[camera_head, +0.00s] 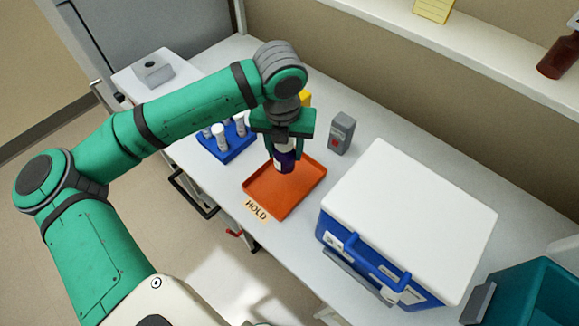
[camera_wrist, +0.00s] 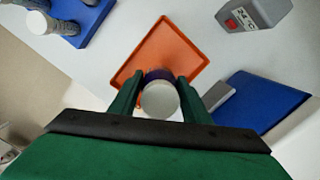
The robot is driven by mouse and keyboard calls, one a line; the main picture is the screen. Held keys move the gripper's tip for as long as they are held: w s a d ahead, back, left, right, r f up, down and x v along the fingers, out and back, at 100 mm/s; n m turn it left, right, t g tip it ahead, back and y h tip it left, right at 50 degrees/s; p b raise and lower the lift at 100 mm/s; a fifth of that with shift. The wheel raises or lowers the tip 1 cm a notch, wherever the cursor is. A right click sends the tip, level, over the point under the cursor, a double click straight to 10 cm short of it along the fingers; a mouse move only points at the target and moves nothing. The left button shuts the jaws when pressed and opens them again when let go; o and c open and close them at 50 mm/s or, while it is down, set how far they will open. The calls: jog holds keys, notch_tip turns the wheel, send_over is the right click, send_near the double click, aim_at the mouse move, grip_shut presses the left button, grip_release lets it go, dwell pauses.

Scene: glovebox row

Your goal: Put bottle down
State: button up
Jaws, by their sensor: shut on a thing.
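My green gripper (camera_head: 284,146) is shut on a dark purple bottle (camera_head: 284,160) with a white cap. The bottle is upright over the orange tray (camera_head: 302,187) on the white bench. In the wrist view, the bottle's round white cap (camera_wrist: 160,98) sits between the two fingers of my gripper (camera_wrist: 158,92), with the orange tray (camera_wrist: 160,45) beneath. I cannot tell whether the bottle's base touches the tray. A label reading HOLD (camera_head: 256,210) lies at the tray's near edge.
A blue rack (camera_head: 237,150) with several white-capped tubes stands left of the tray. A grey device with a small display (camera_head: 341,133) is behind it to the right. A blue cooler with a white lid (camera_head: 410,215) stands to the right. A teal bin (camera_head: 540,290) is at the far right.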

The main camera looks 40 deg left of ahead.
aim_at(285, 162)
notch_tip(285, 162, down, 3)
jog(key=shift+s+r, duration=0.1)
jog(key=shift+s, duration=0.05)
jog(key=shift+s+d+f, duration=0.1)
jog(key=shift+f, duration=2.35)
jog(key=shift+f, duration=0.2)
jog(key=o, duration=1.1)
jog(key=shift+o, duration=0.2)
jog(key=shift+r, duration=0.1)
jog(key=r, duration=0.8)
jog(key=s+r, duration=0.1)
jog(key=r, duration=0.3)
jog(key=shift+s+d+r, duration=0.1)
jog(key=shift+d, duration=0.2)
